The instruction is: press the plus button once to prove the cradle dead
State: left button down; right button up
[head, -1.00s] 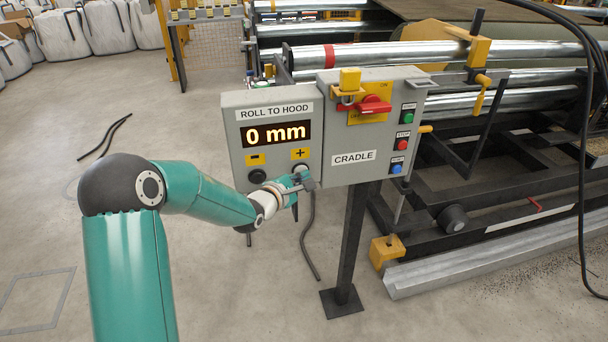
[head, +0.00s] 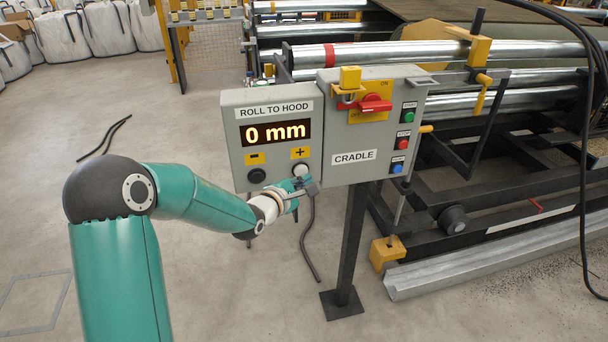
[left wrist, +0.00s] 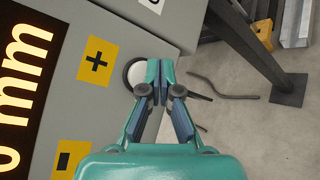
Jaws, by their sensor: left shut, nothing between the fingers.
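The plus button (head: 300,170) is a round white button below the yellow plus label (head: 300,153) on the grey ROLL TO HOOD box (head: 230,140). The display (head: 276,133) reads 0 mm. My left gripper (head: 306,186) is shut and empty, just below and in front of the plus button. In the left wrist view, the closed fingertips (left wrist: 160,66) overlap the right edge of the plus button (left wrist: 131,74); I cannot tell whether they touch it. The black minus button (head: 257,176) sits to its left. My right gripper is not in view.
The CRADLE box (head: 340,135) adjoins on the right, with a red switch handle (head: 374,104), a yellow padlock (head: 349,79) and green, red and blue buttons. A dark post (head: 352,240) stands below. Metal rollers (head: 440,54) lie behind. Floor at left is mostly clear.

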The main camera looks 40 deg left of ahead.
pick_arm(q)
jog(key=shift+s+d+b, duration=0.95)
jog(key=shift+s+d, duration=0.6)
jog(key=shift+d, duration=0.2)
